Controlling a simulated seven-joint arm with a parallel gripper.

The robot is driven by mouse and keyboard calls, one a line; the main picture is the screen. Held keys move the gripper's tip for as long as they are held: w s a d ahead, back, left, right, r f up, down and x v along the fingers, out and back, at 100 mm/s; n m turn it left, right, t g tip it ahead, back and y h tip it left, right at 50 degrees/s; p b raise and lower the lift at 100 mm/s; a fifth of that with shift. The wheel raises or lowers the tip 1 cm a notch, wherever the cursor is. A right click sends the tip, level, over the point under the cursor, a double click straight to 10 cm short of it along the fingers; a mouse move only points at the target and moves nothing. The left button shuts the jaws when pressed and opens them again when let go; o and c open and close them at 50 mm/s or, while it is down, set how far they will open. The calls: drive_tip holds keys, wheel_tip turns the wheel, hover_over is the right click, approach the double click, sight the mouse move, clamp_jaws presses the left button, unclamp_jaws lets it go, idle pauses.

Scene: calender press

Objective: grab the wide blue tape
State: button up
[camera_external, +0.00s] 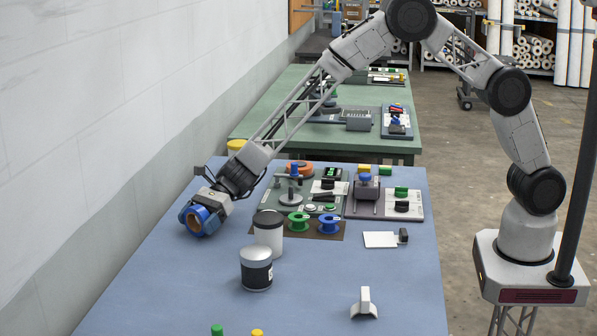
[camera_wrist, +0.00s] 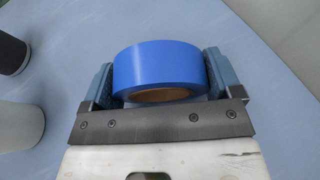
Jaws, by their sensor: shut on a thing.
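The wide blue tape (camera_external: 199,219) is a thick blue roll with a brown core, at the left side of the blue table in the external view. In the wrist view the tape (camera_wrist: 158,68) sits between the two fingers, which touch its left and right sides. My gripper (camera_wrist: 160,84) is shut on it. In the external view my gripper (camera_external: 207,207) reaches down over the left part of the table with the roll at its tip. I cannot tell whether the roll is touching the table.
A white canister with a dark lid (camera_external: 268,233) and a dark jar with a grey lid (camera_external: 256,269) stand right of my gripper. Green (camera_external: 298,222) and blue (camera_external: 329,223) spools lie on a dark mat beyond. The table's front left is clear.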

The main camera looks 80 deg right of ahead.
drive_tip(key=shift+r, duration=5)
drive_tip(key=shift+d, duration=0.1)
